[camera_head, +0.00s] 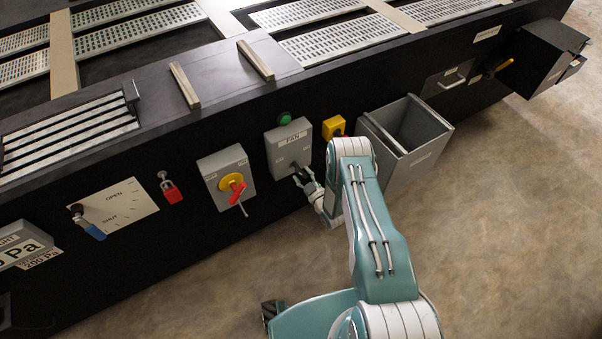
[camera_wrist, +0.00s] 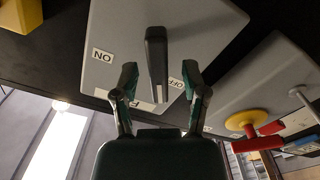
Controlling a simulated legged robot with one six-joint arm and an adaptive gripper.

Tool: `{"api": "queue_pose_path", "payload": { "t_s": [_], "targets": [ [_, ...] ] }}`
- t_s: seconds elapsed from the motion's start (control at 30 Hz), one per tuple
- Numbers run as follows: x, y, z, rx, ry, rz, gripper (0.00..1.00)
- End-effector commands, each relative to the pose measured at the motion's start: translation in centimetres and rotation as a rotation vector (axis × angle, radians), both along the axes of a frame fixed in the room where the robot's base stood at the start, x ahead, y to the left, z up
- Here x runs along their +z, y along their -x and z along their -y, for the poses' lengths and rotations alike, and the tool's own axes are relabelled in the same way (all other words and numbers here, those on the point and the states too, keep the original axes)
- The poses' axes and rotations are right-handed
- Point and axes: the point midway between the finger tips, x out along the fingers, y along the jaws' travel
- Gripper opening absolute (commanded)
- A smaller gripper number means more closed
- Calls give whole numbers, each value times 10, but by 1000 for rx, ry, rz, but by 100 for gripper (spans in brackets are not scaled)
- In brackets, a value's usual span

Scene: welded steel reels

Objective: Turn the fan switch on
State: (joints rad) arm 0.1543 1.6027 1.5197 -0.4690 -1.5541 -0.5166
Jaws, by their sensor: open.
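The grey fan switch box (camera_head: 284,148), labelled FAN, is on the front of the black bench in the head view. In the wrist view, the box (camera_wrist: 205,25) fills the upper middle, appearing upside down, with an ON label (camera_wrist: 103,55) at left and an OFF label (camera_wrist: 177,83) at right. Its black lever (camera_wrist: 156,60) stands out from the box beside the OFF label. My gripper (camera_head: 302,178) is at the lower part of the box. In the wrist view, my open gripper (camera_wrist: 160,82) has a finger on each side of the lever, with gaps showing.
Left of the fan box is a grey box with a yellow and red rotary switch (camera_head: 232,183). A green button (camera_head: 285,118) and a yellow box (camera_head: 333,126) are above and right. An open grey bin (camera_head: 432,130) sticks out at right, close to my arm.

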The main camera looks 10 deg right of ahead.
Motion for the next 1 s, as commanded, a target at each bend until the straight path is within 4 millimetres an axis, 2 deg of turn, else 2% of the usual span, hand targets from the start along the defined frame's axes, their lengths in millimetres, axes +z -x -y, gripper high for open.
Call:
{"api": "queue_pose_path", "payload": {
  "t_s": [0.13, 0.37, 0.4, 0.47, 0.5, 0.53, 1.0],
  "targets": [
    [0, -9, -3, 0, -1, 0, 57],
    [0, -9, -3, -1, -1, -1, 57],
    [0, -9, -3, -1, -1, -1, 48],
    [0, -9, -3, -1, -1, 0, 22],
    [0, -9, -3, -1, -1, 0, 4],
    [0, -9, -3, -1, -1, 0, 0],
    [0, -9, -4, 1, -47, -16, 0]
  ]
}}
